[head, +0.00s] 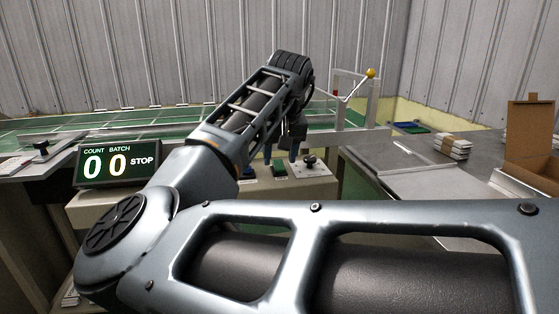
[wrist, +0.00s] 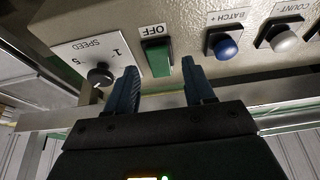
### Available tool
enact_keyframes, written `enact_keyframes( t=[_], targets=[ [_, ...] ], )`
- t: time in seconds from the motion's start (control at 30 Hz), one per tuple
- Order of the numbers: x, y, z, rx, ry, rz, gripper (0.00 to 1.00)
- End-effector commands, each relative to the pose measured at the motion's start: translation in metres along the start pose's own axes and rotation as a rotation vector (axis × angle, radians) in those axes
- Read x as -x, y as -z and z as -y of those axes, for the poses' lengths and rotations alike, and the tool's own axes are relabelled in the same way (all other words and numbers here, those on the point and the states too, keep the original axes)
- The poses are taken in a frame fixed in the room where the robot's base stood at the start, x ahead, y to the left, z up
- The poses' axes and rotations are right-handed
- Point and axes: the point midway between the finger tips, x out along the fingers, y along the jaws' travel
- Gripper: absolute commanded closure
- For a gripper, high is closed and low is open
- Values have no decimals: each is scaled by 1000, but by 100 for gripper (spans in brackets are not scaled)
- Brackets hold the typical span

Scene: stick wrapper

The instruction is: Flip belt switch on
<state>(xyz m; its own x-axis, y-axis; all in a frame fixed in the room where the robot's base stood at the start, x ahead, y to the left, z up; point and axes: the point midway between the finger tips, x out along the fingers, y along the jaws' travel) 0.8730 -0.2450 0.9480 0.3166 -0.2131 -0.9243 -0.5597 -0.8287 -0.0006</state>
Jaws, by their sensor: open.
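The belt switch is a green rocker (wrist: 157,58) in a dark frame with the label OFF beside it, on the beige control panel (wrist: 190,22). In the head view the green switch (head: 279,169) shows low on the panel, below my arm. My gripper (wrist: 159,70) is open and empty, its two blue fingers apart on either side of the switch in the wrist view. It also shows in the head view (head: 281,151), close above the panel. Whether a finger touches the switch cannot be told.
A black speed knob (wrist: 100,75) is beside the left finger. A blue batch button (wrist: 226,47) and a white count button (wrist: 286,41) are to the right. The display (head: 118,163) reads 0, 0 and STOP. A cardboard box (head: 530,145) stands on the right table.

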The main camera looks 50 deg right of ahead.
Motion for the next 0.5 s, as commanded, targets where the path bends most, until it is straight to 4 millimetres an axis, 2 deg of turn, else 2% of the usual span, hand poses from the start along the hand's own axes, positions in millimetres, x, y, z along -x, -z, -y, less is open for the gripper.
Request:
enact_keyframes(
  t=[0.2,0.47,0.5],
  targets=[
    [-15,0,0,0,-1,-1,47],
    [-16,0,0,0,-1,-1,47],
    [-16,0,0,0,-1,-1,51]
  ],
)
